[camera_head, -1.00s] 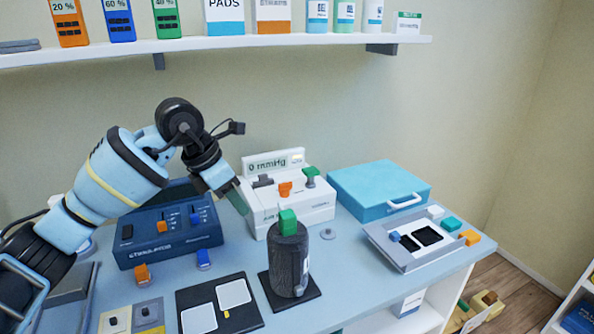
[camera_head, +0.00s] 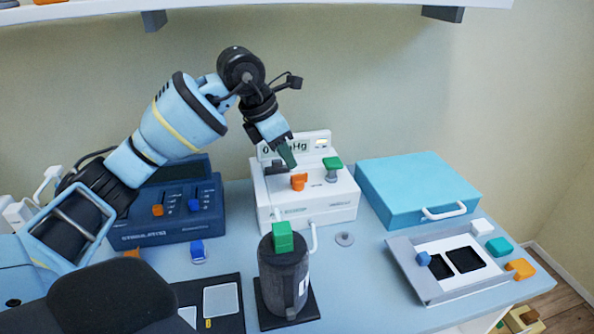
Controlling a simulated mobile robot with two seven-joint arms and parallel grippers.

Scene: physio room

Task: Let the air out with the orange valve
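The orange valve (camera_head: 299,181) is a small knob on top of the white pressure unit (camera_head: 307,209). A green knob (camera_head: 332,168) stands to its right and a dark grey part (camera_head: 275,168) to its left. The unit's display (camera_head: 297,146) is partly hidden by my arm; "Hg" shows at its right end. My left gripper (camera_head: 288,160) hangs just above and behind the orange valve, tip pointing down. It looks apart from the valve. I cannot tell whether its fingers are open. My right gripper is not in view.
A dark cuff roll with a green connector (camera_head: 283,237) stands in front of the unit, joined by a white hose. A blue stimulator (camera_head: 168,215) is left. A teal case (camera_head: 415,190) and a grey tray (camera_head: 408,266) are right. A shelf runs above.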

